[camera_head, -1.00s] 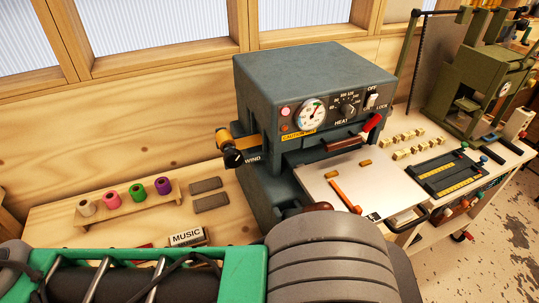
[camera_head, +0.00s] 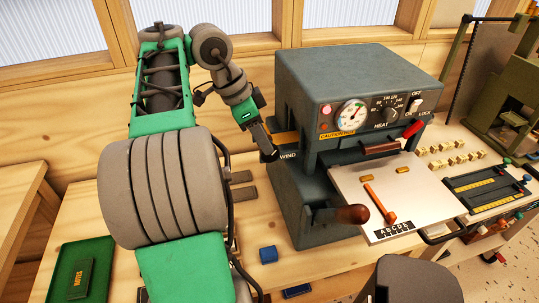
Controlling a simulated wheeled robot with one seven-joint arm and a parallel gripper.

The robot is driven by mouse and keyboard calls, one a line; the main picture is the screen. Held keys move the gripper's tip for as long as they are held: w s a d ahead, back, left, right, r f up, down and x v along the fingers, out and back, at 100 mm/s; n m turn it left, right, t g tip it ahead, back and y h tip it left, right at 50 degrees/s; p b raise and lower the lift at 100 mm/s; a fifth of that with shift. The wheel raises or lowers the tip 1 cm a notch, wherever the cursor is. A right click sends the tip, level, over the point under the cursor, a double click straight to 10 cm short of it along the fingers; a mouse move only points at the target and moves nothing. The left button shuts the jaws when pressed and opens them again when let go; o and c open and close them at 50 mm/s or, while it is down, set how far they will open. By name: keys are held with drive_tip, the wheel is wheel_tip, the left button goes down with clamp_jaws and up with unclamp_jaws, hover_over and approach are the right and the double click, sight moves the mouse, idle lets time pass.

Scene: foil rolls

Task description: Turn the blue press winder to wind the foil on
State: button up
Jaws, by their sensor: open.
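The blue press (camera_head: 345,75) stands on the wooden bench, right of centre, with a dial and the word HEAT on its front. Its winder is on the left side, by the WIND label (camera_head: 288,156). A yellow foil roll (camera_head: 286,138) shows there. My gripper (camera_head: 268,153) is at the winder, pointing down and right, and is open. It covers the winder's dark knob, so I cannot tell whether the fingers are around it or touching it.
A white plate (camera_head: 375,180) juts out at the right. My arm hides the small foil rolls.

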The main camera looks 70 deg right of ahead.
drive_tip(key=b+x, duration=0.2)
drive_tip(key=x, duration=0.3)
drive_tip(key=shift+r, duration=0.1)
drive_tip(key=shift+c, duration=0.4)
clamp_jaws()
